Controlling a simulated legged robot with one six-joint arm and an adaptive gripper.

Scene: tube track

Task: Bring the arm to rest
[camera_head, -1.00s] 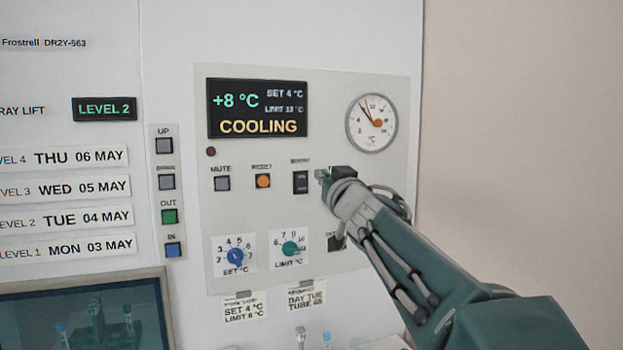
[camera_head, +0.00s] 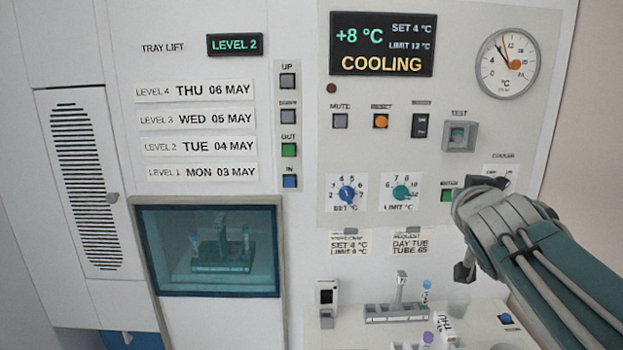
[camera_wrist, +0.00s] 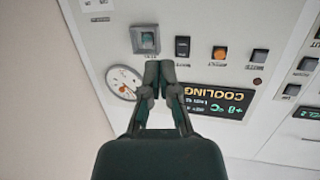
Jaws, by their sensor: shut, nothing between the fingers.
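My gripper (camera_wrist: 161,72) is shut and empty in the wrist view, its two fingertips together. They show just below the square TEST switch (camera_wrist: 145,39) in that view, in front of the control panel. I cannot tell the gap to the panel. In the head view my arm comes in from the lower right. My wrist covers the panel's lower right corner and much of the gripper. The TEST switch (camera_head: 459,135) is in plain view above it.
The panel carries a COOLING display (camera_head: 382,44), a round gauge (camera_head: 507,63) and two knobs. A shelf below holds a grey rack (camera_head: 396,313), several tubes and a clear cup (camera_head: 458,304). A window (camera_head: 215,250) at left shows a rack inside. Blank wall lies at right.

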